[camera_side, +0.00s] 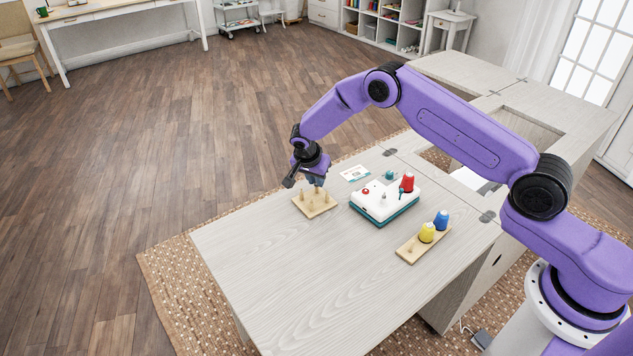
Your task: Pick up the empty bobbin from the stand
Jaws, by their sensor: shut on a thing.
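A small wooden stand (313,209) with several upright pegs sits on the pale wood cabinet top. My gripper (317,184) points down over the back right part of the stand. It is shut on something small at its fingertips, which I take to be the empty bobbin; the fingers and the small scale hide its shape. I cannot tell whether it still touches a peg or is clear of it.
A white and teal winder machine (385,203) with a red spool (407,183) stands right of the stand. A wooden rack (409,251) holds a yellow spool (427,233) and a blue spool (441,220). A white card (355,173) lies behind. The tabletop's front left (270,275) is clear.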

